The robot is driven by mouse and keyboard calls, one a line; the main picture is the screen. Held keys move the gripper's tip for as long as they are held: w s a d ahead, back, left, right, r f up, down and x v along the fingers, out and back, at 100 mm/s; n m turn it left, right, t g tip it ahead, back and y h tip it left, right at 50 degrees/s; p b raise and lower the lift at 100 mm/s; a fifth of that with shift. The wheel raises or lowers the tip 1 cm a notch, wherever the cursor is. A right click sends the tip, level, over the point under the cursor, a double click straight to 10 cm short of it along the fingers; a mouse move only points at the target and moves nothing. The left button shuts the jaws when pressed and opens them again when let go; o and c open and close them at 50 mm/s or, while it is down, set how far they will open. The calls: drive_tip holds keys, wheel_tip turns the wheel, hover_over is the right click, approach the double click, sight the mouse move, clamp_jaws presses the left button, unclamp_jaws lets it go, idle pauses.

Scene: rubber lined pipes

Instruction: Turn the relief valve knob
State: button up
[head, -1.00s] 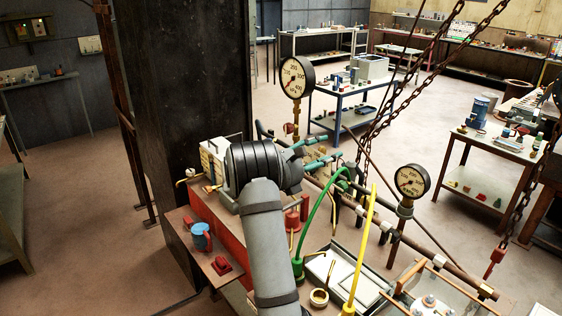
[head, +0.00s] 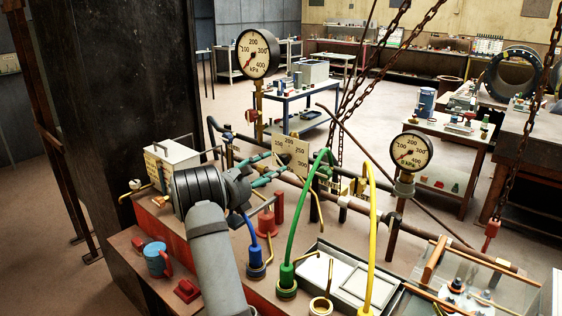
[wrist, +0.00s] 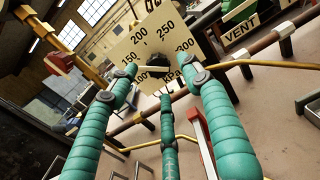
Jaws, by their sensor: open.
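The relief valve knob (wrist: 150,60) is dark, with a pale bar across it. It sits in the middle of a cream scale plate (wrist: 143,45) marked 100 to 300 kPa in the wrist view. The plate (head: 292,152) also shows in the head view, just right of my gripper (head: 268,166). My gripper (wrist: 160,76) has teal ribbed fingers, spread open and empty, pointing at the plate. The fingertips frame the knob's lower side in the wrist view. Whether any finger touches it, I cannot tell.
Rusty pipes (head: 350,203) run beside the plate. Two round gauges stand near: a tall one (head: 257,54) and a lower one (head: 409,151). Green (head: 303,215) and yellow (head: 369,240) hoses rise in front. Chains (head: 382,50) hang behind. A VENT sign (wrist: 241,28) is right of the plate.

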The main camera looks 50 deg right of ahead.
sight(280, 163)
drive_tip(key=d+p, duration=0.2)
drive_tip(key=d, duration=0.4)
drive_tip(key=shift+d, duration=0.3)
drive_tip(key=shift+c, duration=1.2)
drive_tip(key=shift+f, duration=0.15)
drive_tip(key=c, duration=0.9)
